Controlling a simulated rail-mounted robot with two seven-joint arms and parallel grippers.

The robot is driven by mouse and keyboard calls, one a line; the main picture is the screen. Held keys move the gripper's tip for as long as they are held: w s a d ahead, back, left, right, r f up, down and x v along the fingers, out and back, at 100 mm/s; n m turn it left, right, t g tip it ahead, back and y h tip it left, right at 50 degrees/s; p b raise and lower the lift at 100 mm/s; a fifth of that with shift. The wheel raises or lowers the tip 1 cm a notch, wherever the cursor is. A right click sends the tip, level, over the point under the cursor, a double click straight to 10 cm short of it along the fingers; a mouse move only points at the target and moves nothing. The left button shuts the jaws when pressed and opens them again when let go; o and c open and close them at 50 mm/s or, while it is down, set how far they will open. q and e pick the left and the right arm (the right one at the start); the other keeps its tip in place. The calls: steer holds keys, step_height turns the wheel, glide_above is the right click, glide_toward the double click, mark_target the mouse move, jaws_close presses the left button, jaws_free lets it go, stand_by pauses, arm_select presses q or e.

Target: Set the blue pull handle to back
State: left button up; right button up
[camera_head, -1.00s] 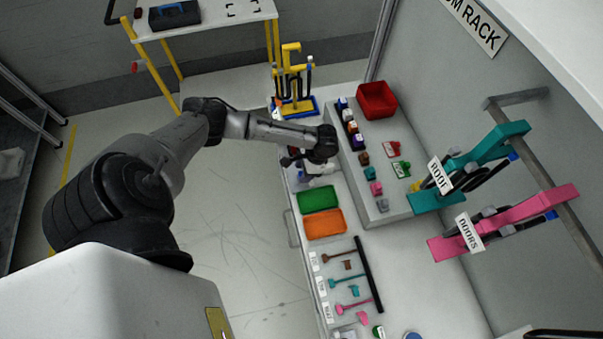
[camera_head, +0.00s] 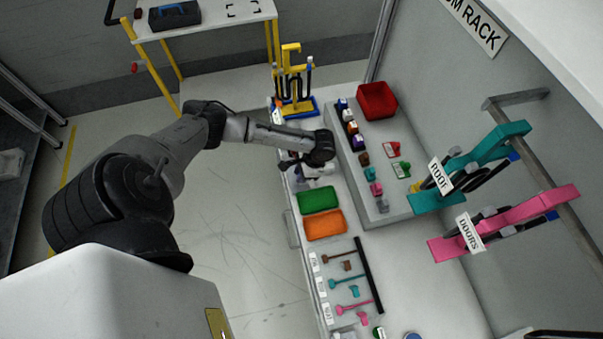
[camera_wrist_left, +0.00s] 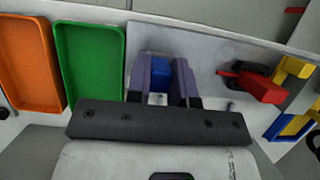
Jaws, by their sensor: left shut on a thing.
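The blue pull handle (camera_wrist_left: 160,70) shows as a small blue block in the left wrist view, between the two fingers of my left gripper (camera_wrist_left: 162,76). The fingers are shut on it, one on each side. Its base and mounting are mostly hidden by the fingers and the gripper body. In the head view my left gripper (camera_head: 308,171) is low over the bench, just beyond the green tray. The handle cannot be made out there. My right gripper is in neither view.
The green tray (camera_head: 318,199) and orange tray (camera_head: 325,225) lie beside the gripper. A red-and-black part (camera_wrist_left: 255,85) sits on its other side in the wrist view. A raised shelf (camera_head: 374,207) with small parts and a red bin (camera_head: 377,100) runs alongside.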

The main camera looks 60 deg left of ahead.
arm_select(q)
jaws_close()
